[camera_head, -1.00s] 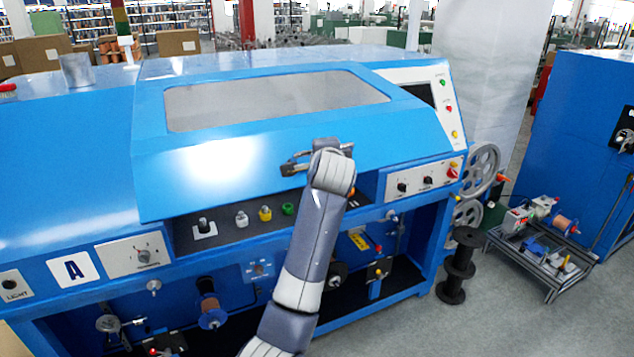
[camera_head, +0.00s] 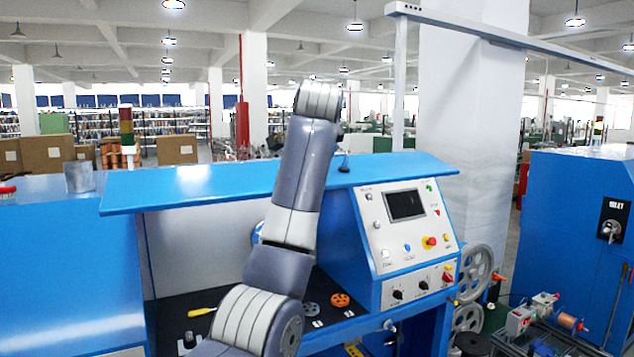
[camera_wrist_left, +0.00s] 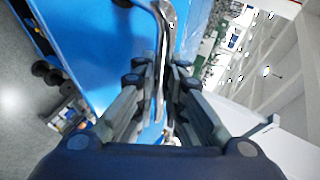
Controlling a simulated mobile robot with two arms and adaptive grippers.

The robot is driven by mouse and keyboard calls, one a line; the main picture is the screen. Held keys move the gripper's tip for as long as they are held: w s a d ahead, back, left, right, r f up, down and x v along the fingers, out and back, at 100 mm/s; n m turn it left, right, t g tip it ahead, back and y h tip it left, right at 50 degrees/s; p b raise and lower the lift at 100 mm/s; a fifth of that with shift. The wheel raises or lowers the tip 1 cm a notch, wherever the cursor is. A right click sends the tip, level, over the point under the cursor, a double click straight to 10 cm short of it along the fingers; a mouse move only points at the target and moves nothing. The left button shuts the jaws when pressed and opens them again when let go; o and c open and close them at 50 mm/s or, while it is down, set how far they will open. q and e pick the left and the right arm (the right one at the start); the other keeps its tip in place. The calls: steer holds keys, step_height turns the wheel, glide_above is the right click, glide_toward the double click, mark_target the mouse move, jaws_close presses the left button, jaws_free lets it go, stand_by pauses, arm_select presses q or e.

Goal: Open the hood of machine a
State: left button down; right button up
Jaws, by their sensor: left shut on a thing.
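The blue hood (camera_head: 190,188) of the machine marked A is raised in the head view. It shows as a nearly level blue panel, with the machine's inside visible below it. My left arm reaches up in front of the hood and hides part of it and the gripper's fingers. In the left wrist view, my left gripper (camera_wrist_left: 163,75) is shut on the hood's metal handle (camera_wrist_left: 169,16), with the blue hood surface (camera_wrist_left: 95,45) beside it. My right gripper is in neither view.
The control panel (camera_head: 408,235) with a screen stands right of the opening. Small orange and grey wheels (camera_head: 340,299) and a yellow-handled tool (camera_head: 202,311) lie inside. Large grey pulleys (camera_head: 474,268) are on the machine's right side. Another blue machine (camera_head: 575,210) stands further right.

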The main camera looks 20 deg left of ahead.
arm_select(q)
steer(key=shift+w+a+r, duration=0.15)
steer(key=shift+a+r, duration=0.05)
steer(key=shift+r, duration=0.5)
steer(key=shift+w+a+r, duration=0.15)
steer(key=shift+a+r, duration=0.05)
steer(key=shift+r, duration=0.45)
steer(key=c, duration=1.7)
jaws_free()
steer(key=shift+o, duration=0.2)
steer(key=shift+s, duration=0.1)
steer(key=v, duration=1.2)
steer(key=shift+d, duration=0.1)
